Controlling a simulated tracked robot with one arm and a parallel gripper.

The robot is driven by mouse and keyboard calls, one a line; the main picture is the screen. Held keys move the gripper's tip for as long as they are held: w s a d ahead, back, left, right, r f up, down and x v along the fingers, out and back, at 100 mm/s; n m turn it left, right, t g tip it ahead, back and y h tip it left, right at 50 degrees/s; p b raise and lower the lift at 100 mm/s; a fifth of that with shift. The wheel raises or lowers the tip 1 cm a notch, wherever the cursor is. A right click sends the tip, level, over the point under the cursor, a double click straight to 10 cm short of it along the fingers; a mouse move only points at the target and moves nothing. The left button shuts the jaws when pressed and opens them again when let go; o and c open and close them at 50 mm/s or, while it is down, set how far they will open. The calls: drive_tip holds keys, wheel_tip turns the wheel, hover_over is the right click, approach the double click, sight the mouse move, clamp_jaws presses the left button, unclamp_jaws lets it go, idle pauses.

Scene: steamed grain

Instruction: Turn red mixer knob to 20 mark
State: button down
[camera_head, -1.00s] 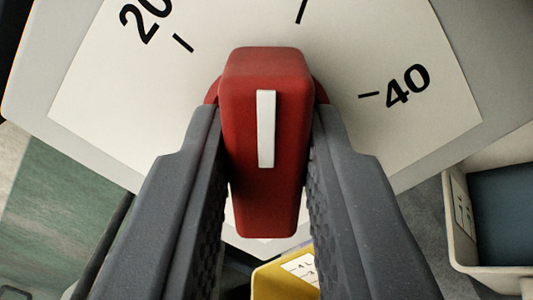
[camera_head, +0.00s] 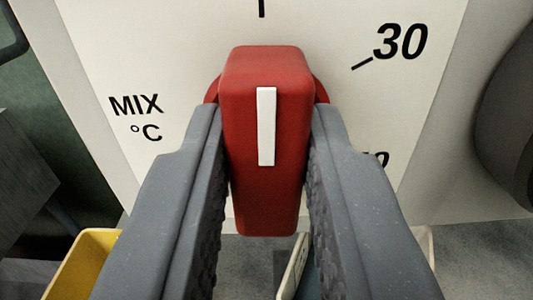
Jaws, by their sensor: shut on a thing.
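The red mixer knob (camera_head: 265,190) fills the middle of the view, with a white pointer line (camera_head: 266,126) along its face. My gripper (camera_head: 265,150) is shut on the knob, one dark grey finger on each side. Behind it is the pale dial plate (camera_head: 200,60). The white line points up, nearly in line with a black tick (camera_head: 262,8) at the top edge; that tick's number is out of view. The "30" mark (camera_head: 400,41) is at upper right. "MIX °C" (camera_head: 138,117) is at left. A number at lower right is partly hidden by my finger.
A yellow bin (camera_head: 80,262) shows at lower left. A pale container edge (camera_head: 293,268) shows below the knob between my fingers. A dark rounded thing (camera_head: 508,125) stands at the right edge. Grey floor or counter lies at lower right.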

drive_tip(key=shift+f+n, duration=0.15)
drive_tip(key=shift+n, duration=0.15)
idle(0.4)
drive_tip(key=c, duration=1.3)
unclamp_jaws()
drive_tip(key=s, duration=1.3)
drive_tip(key=shift+s+a+b, duration=0.2)
drive_tip(key=shift+s+b, duration=0.1)
drive_tip(key=shift+s, duration=0.05)
